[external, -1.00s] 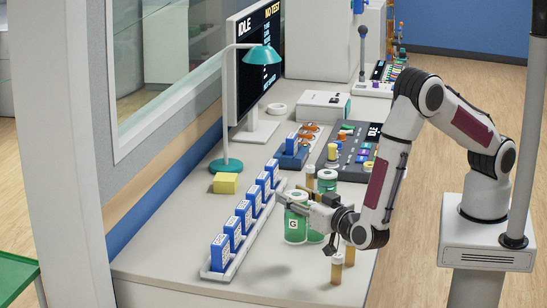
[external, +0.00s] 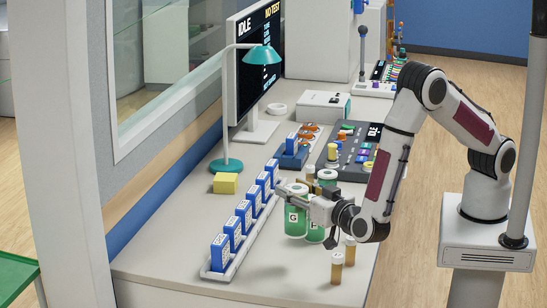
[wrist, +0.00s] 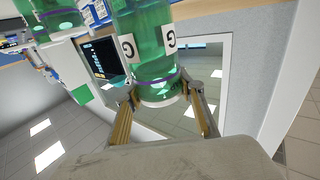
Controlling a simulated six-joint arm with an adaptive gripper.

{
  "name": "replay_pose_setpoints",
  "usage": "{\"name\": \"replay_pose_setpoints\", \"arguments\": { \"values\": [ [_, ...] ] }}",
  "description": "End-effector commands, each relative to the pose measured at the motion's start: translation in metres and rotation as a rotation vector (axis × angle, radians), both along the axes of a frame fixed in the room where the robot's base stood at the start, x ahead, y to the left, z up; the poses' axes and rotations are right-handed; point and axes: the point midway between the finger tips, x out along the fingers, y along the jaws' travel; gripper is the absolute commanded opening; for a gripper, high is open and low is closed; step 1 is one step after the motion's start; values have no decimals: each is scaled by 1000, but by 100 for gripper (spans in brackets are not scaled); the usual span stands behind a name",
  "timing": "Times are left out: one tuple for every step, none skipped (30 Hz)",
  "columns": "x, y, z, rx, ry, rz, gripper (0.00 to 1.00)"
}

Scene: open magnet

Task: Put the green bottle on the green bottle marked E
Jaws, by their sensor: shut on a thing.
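My gripper (external: 299,200) is shut on a green bottle marked G (external: 296,222), with a white cap on top. In the wrist view, this bottle (wrist: 148,45) sits between the two fingers of my gripper (wrist: 160,92). Another green bottle (external: 316,233) is just right of it, partly hidden by my gripper; its letter is too small to read surely. A third green bottle (external: 327,178) with a pale cap stands farther back, partly hidden. I cannot make out a letter E on either.
A white rack of several blue boxes (external: 234,232) runs along the left. Amber vials (external: 337,268) stand at the front right, near the counter edge. A yellow block (external: 225,184) and a teal lamp (external: 226,164) are at the back left.

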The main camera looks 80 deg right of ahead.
Motion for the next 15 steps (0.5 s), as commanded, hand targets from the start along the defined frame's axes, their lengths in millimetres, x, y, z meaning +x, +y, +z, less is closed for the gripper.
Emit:
{"name": "replay_pose_setpoints", "arguments": {
  "values": [
    [0,0,1,0,-1,0,0],
    [0,0,1,0,-1,0,0],
    [0,0,1,0,-1,0,0],
    [0,0,1,0,-1,-1,0],
    [0,-1,1,0,-2,-2,0],
    [1,-2,2,0,-2,-5,0],
    [1,-3,2,0,-2,-8,0],
    [2,-5,3,0,-3,-11,0],
    [3,-8,4,0,-3,-18,0],
    [3,-11,5,0,-4,-24,0],
    [4,-14,6,0,-4,-31,0],
    [6,-18,8,-1,-3,-42,0],
    [7,-23,10,-2,-4,-51,0],
    [8,-28,12,-1,-4,-63,0],
    [10,-35,15,-1,-5,-78,0]
  ]
}}
